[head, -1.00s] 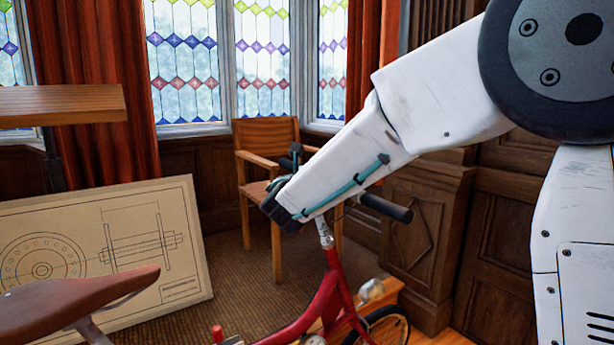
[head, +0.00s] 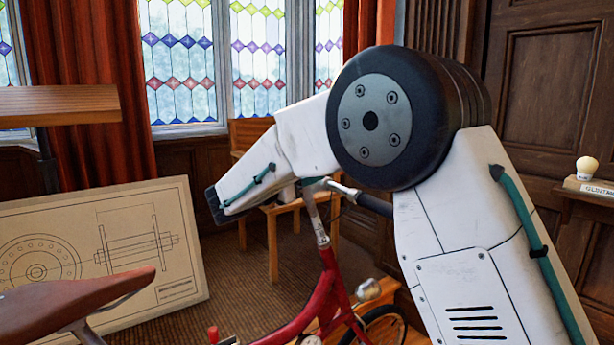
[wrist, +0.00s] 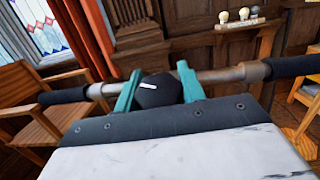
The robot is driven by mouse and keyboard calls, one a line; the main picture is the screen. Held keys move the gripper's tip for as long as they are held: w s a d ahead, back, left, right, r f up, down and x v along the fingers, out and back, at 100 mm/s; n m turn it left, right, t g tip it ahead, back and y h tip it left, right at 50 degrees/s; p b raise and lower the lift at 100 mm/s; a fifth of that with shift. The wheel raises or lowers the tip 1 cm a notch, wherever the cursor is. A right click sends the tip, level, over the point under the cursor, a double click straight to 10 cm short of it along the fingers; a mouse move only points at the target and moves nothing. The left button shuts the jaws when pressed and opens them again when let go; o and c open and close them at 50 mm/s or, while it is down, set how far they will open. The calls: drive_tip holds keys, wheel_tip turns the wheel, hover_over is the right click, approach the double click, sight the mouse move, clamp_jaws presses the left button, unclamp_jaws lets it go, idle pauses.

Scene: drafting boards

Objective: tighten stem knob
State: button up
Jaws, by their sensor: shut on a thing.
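The stem knob (wrist: 158,91) is a black round knob with a white mark, at the middle of the bicycle handlebar (wrist: 220,75) in the wrist view. My gripper (wrist: 156,87) has teal fingers on either side of the knob and is shut on it. In the head view my arm hides the knob and the fingers; the silver stem (head: 318,225) rises from the red bicycle frame (head: 325,290) below my wrist. The white mark on the knob lies roughly left to right in the wrist view.
A wooden chair (head: 273,245) stands behind the bicycle. A drawing board (head: 190,250) leans at the left, near the brown saddle (head: 80,295). A shelf (head: 585,187) with a pale knob-like object (head: 587,167) is at the right. Carpet (head: 235,290) is open between board and bicycle.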

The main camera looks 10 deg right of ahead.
drive_tip(key=shift+s+m+g+h, duration=0.15)
drive_tip(key=shift+m+g+h, duration=0.2)
drive_tip(key=shift+m+g, duration=1.15)
drive_tip(key=shift+s+m+g+h, duration=0.15)
drive_tip(key=shift+m+g+h, duration=0.2)
drive_tip(key=shift+m+g, duration=1.1)
drive_tip(key=shift+r+g, duration=0.1)
drive_tip(key=shift+g, duration=0.35)
drive_tip(key=o, duration=1)
drive_tip(key=shift+c, duration=0.2)
